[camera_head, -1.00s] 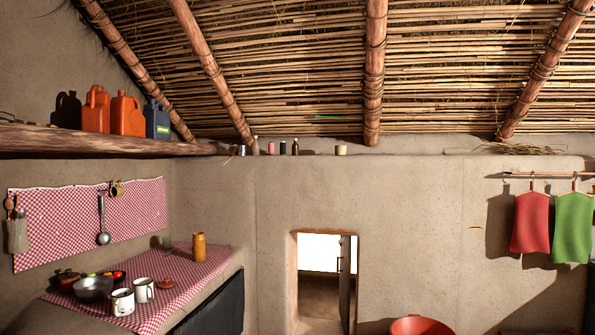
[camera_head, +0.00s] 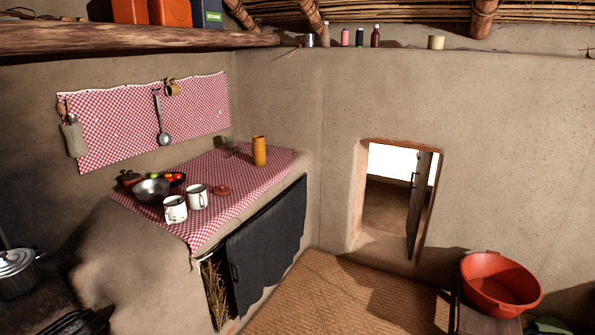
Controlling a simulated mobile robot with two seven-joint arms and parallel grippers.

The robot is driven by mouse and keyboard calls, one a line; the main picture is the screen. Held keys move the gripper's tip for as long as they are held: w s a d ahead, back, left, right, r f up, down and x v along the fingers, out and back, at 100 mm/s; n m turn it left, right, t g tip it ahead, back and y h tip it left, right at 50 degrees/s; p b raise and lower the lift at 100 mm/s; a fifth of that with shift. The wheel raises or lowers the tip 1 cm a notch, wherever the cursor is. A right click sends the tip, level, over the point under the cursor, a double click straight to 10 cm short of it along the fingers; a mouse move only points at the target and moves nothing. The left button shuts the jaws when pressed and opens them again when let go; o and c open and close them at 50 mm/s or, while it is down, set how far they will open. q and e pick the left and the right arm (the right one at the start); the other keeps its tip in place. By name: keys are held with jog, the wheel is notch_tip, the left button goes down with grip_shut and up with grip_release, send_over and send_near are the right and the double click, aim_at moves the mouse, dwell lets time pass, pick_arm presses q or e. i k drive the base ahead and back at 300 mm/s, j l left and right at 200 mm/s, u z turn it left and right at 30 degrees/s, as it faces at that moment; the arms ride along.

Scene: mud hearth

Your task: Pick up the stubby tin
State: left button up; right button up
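A short, wide, cream-tan cylinder (camera_head: 436,42), which looks like the stubby tin, stands upright on top of the mud wall, right of the other small things there. A small grey metal cup or tin (camera_head: 308,40) stands on the same wall top, further left; I cannot tell its kind for sure. Neither of my grippers is in view, so I cannot see whether they are open or hold anything.
A pink spool-like item (camera_head: 345,38) and small dark bottles (camera_head: 375,37) share the wall top. Below left, a checked-cloth counter (camera_head: 225,180) holds two white mugs (camera_head: 175,209), a bowl (camera_head: 151,190) and a yellow container (camera_head: 259,151). A red basin (camera_head: 500,284) sits lower right.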

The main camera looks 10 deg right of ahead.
aim_at(435, 42)
jog(key=i+l+z, duration=0.55)
jog(key=i+z, duration=0.65)
jog(key=i, duration=1.6)
